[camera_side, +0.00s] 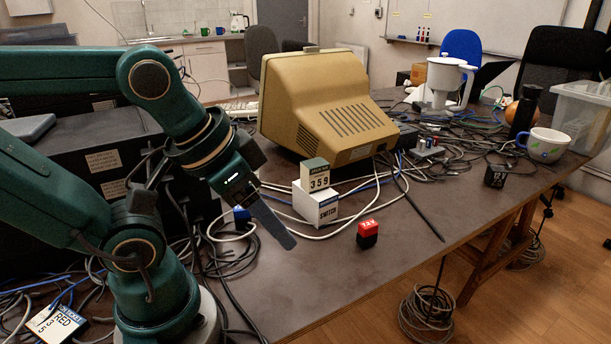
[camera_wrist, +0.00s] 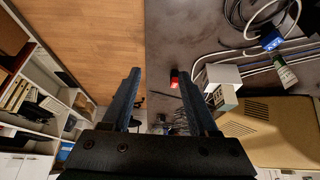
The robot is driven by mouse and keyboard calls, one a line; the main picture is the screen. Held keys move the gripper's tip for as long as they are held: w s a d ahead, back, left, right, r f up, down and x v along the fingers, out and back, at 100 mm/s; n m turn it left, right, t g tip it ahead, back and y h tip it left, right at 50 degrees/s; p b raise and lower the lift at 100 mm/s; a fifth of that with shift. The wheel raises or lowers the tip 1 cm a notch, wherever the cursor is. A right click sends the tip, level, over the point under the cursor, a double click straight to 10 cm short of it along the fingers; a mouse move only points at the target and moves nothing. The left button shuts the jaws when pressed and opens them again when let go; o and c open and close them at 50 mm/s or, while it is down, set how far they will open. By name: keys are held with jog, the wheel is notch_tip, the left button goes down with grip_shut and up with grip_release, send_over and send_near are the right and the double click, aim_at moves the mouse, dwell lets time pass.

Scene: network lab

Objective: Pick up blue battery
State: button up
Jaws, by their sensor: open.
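The small blue battery (camera_side: 241,215) stands on the table among cables, left of my gripper in the side view and partly hidden by the arm. It also shows in the wrist view (camera_wrist: 271,40), at the upper right, with pale marks on its side. My gripper (camera_side: 285,238) is above the table, its fingers pointing down and to the right. In the wrist view its two fingers (camera_wrist: 160,72) are wide apart with nothing held between them. The blue battery lies outside the fingers, to the right of the right one.
A red battery (camera_side: 367,234) stands right of my gripper. A white switch box (camera_side: 315,205) with a number block (camera_side: 315,174) on top stands near the beige monitor (camera_side: 325,105). Loose cables cover much of the table.

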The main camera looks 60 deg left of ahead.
notch_tip(320, 180, up, 3)
jog(key=m+g+y, duration=0.2)
jog(key=m+y, duration=1.1)
jog(key=m, duration=0.8)
send_over(242, 215)
jog(key=f, duration=1.7)
jog(key=shift+d+f, duration=0.35)
jog(key=shift+d, duration=0.05)
jog(key=shift+a+f, duration=0.1)
jog(key=shift+f, duration=0.3)
jog(key=shift+x, duration=2.5)
grip_shut()
